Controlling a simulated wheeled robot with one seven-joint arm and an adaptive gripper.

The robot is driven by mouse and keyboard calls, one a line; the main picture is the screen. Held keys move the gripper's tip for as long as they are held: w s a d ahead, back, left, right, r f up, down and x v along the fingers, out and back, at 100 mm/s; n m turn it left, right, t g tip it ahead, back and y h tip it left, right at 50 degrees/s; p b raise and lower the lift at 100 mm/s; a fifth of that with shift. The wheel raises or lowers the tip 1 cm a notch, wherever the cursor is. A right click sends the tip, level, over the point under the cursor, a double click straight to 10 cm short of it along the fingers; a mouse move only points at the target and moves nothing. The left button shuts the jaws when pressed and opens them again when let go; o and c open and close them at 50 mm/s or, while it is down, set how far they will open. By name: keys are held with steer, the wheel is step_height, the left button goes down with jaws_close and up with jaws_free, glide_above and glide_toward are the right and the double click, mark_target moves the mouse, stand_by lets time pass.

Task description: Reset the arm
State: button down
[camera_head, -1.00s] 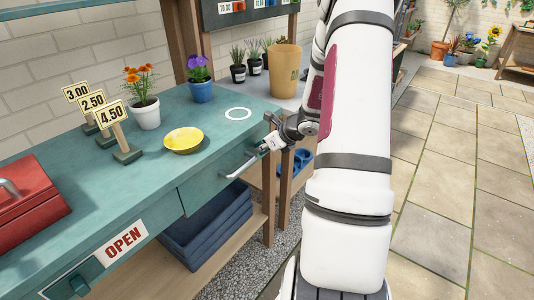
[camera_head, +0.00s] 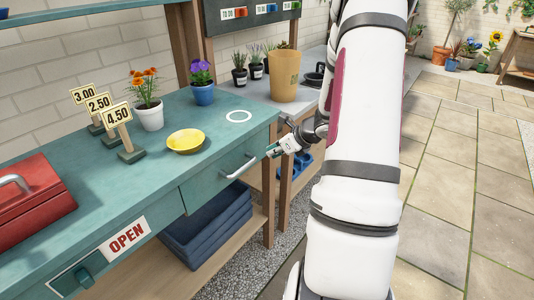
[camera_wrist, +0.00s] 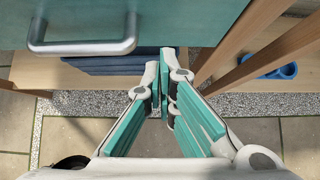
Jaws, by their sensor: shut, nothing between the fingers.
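My gripper (camera_head: 270,153) is at the front of the teal bench, just right of the drawer handle (camera_head: 241,166) and apart from it. In the wrist view my gripper (camera_wrist: 165,62) shows its teal-padded fingers with the tips together and nothing between them. The silver drawer handle (camera_wrist: 82,46) lies at the upper left there, clear of the fingers. The drawer (camera_head: 215,180) looks closed. My white arm fills the right middle of the head view and hides part of the bench behind it.
The bench top (camera_head: 140,190) holds a yellow saucer (camera_head: 186,141), price signs (camera_head: 117,116), two potted flowers and a red toolbox (camera_head: 35,200). Blue crates (camera_head: 208,230) sit on the lower shelf. A blue object (camera_wrist: 277,72) lies beyond the wooden legs. Open paving (camera_head: 460,190) is on the right.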

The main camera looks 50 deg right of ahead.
steer(key=p+v, duration=0.1)
steer(key=v, duration=0.6)
steer(key=shift+s, duration=0.3)
steer(key=shift+r, duration=0.15)
steer(key=w+a+r+n+g+y, duration=0.1)
steer(key=w+a+r+n+y, duration=0.1)
steer(key=a+r+n, duration=0.45)
steer(key=w+a+r+n+y, duration=0.1)
steer(key=a+r+n, duration=0.15)
steer(key=a, duration=0.65)
steer(key=s+a+r+n+g+y, duration=0.1)
steer(key=s+a+r+n+g, duration=0.2)
steer(key=a, duration=0.4)
steer(key=s+a+r+n, duration=0.1)
steer(key=a+r+n, duration=0.1)
steer(key=a+n, duration=0.4)
steer(key=s+a+r+n+g+h, duration=0.1)
steer(key=s+a+r+n+g, duration=0.15)
steer(key=s+a+n, duration=0.85)
steer(key=s+d+n+h, duration=0.4)
steer(key=s+n, duration=0.2)
steer(key=s, duration=0.4)
step_height(320, 180, up, 14)
steer(key=t+p, duration=0.1)
steer(key=p, duration=1.1)
steer(key=shift+w+t, duration=0.2)
steer(key=shift+t, duration=0.15)
